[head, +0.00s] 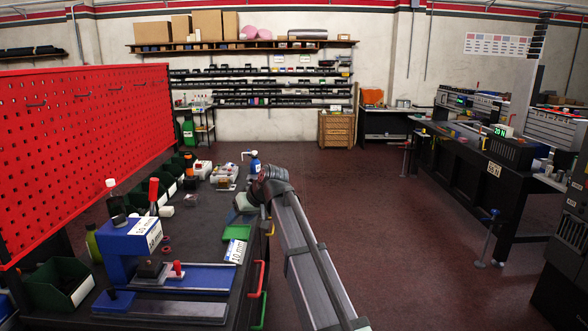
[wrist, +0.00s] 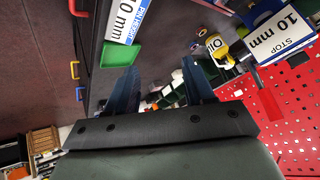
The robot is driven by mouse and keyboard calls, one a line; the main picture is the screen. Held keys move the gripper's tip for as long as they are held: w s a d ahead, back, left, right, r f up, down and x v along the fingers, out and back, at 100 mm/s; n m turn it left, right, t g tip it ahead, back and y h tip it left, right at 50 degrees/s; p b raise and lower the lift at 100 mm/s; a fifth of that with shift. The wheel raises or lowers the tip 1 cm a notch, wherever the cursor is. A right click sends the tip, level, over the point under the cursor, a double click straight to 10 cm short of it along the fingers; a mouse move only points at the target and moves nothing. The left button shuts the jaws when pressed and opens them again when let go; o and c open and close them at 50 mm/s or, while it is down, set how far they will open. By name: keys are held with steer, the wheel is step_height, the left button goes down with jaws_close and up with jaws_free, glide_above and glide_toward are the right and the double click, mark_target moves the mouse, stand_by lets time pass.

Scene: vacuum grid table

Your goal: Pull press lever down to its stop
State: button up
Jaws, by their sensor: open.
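The blue press (head: 125,250) stands on the near left of the bench in the head view, with a white "10 mm" label on its top. A lever with a red grip (head: 153,188) points upward at the press. The press top with its "STOP 10 mm" label (wrist: 285,28) is at the upper right of the wrist view, and a red grip (wrist: 258,78) shows below it. My gripper (head: 242,207) is above the bench's right side, apart from the press and lever. In the wrist view its two blue-grey fingers (wrist: 160,86) are spread, with nothing between them held.
A green tray (head: 236,232) and a "10 mm" card (head: 234,252) lie on the bench's right edge. Bottles and dark green bins (head: 60,283) crowd the left, before the red pegboard (head: 80,140). A blue-and-white spray bottle (head: 254,163) stands behind my gripper.

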steer(key=s+d+f+m+g+h, duration=0.15)
steer(key=s+d+f, duration=0.5)
steer(key=f, duration=0.75)
steer(key=s+d+f+m+g+h, duration=0.15)
steer(key=s+d+f, duration=0.5)
steer(key=f, duration=0.75)
steer(key=s+d+f+m+h, duration=0.25)
steer(key=s+d+f, duration=0.4)
steer(key=f, duration=0.65)
steer(key=s+d+f+g, duration=0.2)
steer(key=s+d+f, duration=0.2)
steer(key=s+f, duration=0.3)
steer(key=s+d+f+m+g+h, duration=0.1)
steer(key=s+d+f+g, duration=0.2)
steer(key=s, duration=1.4)
steer(key=s+d+f+g, duration=0.2)
steer(key=s+d+f, duration=0.5)
steer(key=s+f, duration=0.6)
steer(key=shift+g, duration=0.4)
